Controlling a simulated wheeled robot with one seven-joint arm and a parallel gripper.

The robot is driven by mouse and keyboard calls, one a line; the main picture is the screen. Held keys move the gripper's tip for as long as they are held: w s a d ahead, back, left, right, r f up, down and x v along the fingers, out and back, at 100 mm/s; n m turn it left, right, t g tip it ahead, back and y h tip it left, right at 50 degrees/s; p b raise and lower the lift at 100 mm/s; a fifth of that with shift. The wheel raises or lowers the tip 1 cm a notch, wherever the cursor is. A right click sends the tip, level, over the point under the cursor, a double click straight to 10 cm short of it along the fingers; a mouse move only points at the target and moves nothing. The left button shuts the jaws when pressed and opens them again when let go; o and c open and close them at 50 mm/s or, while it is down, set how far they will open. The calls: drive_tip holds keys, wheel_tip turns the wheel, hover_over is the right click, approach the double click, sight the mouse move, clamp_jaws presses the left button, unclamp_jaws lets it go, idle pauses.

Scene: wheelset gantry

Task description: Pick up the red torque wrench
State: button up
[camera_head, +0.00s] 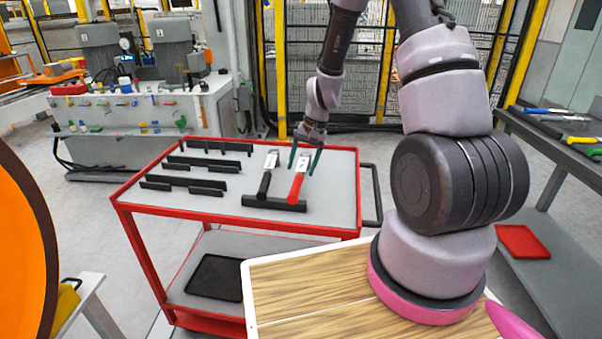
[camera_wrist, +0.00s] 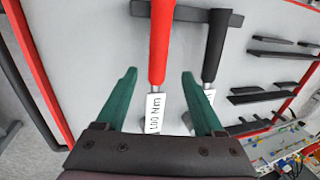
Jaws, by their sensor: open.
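The red torque wrench (camera_head: 297,185) lies on the grey top of a red-framed cart (camera_head: 235,223), its handle end on a black holder bar (camera_head: 255,202). In the wrist view its red handle (camera_wrist: 160,45) runs down to a white label reading "100 Nm". My gripper (camera_head: 304,160) is open over the labelled end of the red wrench. In the wrist view the green fingers (camera_wrist: 158,92) stand on either side of the label, apart from it. A black-handled wrench (camera_head: 266,180) lies parallel, just left of the red one; it also shows in the wrist view (camera_wrist: 214,50).
Several black slotted racks (camera_head: 203,163) occupy the left of the cart top. The lower shelf holds a black tray (camera_head: 215,278). A machine bench (camera_head: 140,110) stands behind left. A tool bench (camera_head: 560,140) with a red tray (camera_head: 522,241) on its lower shelf stands right.

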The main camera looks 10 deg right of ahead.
sight(298, 180)
drive_tip(key=shift+x, duration=2.75)
drive_tip(key=shift+s+d, duration=0.15)
clamp_jaws()
